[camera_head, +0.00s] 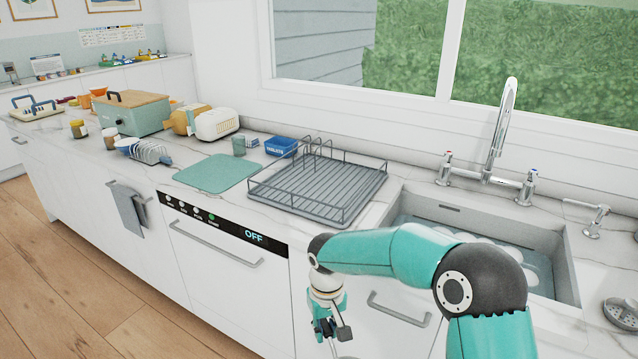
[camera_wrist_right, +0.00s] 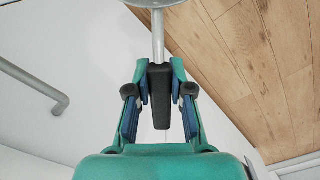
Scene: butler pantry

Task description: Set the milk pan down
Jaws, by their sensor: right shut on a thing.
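My right gripper (camera_head: 328,326) hangs in front of the white cabinet fronts, below counter level, in the head view. In the right wrist view my right gripper (camera_wrist_right: 160,92) is shut on the dark handle of the milk pan (camera_wrist_right: 159,85). A metal stem runs from the handle to the pan's grey rim at the top edge of that view. Most of the pan is out of frame there. In the head view only a thin bit of metal shows under the gripper at the bottom edge. My left gripper is not in view.
A grey dish rack (camera_head: 318,188) stands empty on the counter (camera_head: 205,155), left of the sink (camera_head: 570,265) with dishes in water. A flat green mat (camera_head: 216,173) lies bare beside the rack. A teal box (camera_head: 135,116), toaster (camera_head: 217,124) and jars stand farther left.

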